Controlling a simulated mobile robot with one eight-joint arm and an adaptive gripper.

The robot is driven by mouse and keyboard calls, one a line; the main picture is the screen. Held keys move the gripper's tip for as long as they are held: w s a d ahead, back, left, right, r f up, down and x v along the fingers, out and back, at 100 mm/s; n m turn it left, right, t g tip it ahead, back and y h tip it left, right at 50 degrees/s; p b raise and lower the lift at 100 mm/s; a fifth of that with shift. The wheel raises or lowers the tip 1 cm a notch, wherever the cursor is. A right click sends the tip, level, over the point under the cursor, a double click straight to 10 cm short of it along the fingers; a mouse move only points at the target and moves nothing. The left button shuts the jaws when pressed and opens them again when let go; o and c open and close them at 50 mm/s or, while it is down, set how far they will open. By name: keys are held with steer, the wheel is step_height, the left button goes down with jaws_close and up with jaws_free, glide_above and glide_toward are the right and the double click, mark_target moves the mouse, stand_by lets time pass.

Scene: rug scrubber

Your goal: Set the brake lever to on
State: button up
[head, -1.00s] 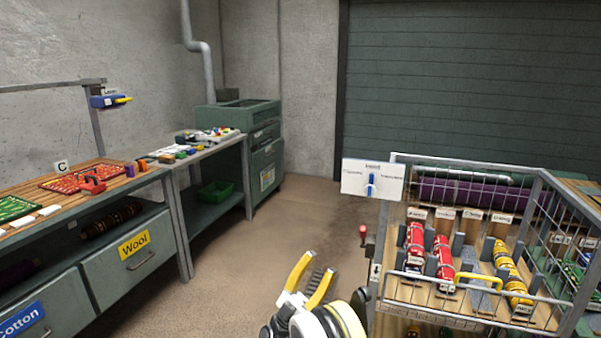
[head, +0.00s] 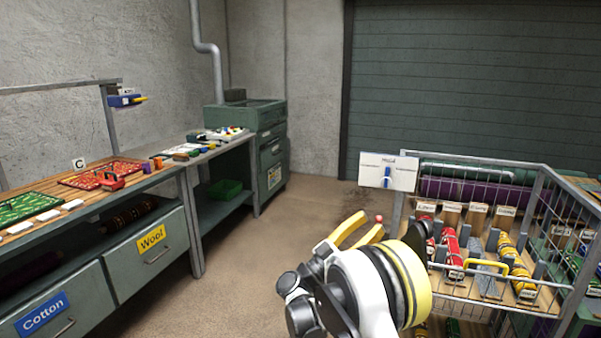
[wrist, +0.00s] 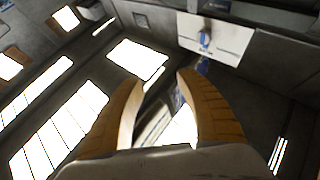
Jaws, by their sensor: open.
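I cannot tell whether a finger touches the knob. In the wrist view the open fingers (wrist: 160,78) frame dark, blurred structure, and I cannot make out the knob there.
The wire cart (head: 480,268) holds red and yellow rolls. A white panel (head: 404,171) with a blue lever (head: 388,178) stands at its left corner; the panel also shows in the wrist view (wrist: 232,38). A workbench (head: 85,196) lines the left wall. Floor between is clear.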

steer(key=s+d+r+n+g+y, duration=0.25)
steer(key=d+n+y, duration=0.2)
steer(key=d, duration=0.45)
steer(key=s+d+n+y, duration=0.35)
steer(key=s+y, duration=0.25)
steer(key=s, duration=0.3)
steer(key=s+a+f+n+y, duration=0.1)
steer(key=s+a+f+y, duration=0.2)
steer(key=s, duration=0.5)
steer(key=s+a+f+n+y, duration=0.2)
steer(key=s+a+f+y, duration=0.1)
steer(key=s, duration=0.4)
steer(key=s+a+f+n+y, duration=0.2)
steer(key=s+a+y, duration=0.3)
steer(key=s, duration=0.3)
steer(key=shift+s+a+f, duration=0.15)
steer(key=shift+s+f, duration=0.2)
steer(key=shift+f, duration=0.45)
steer(key=shift+g+y, duration=0.25)
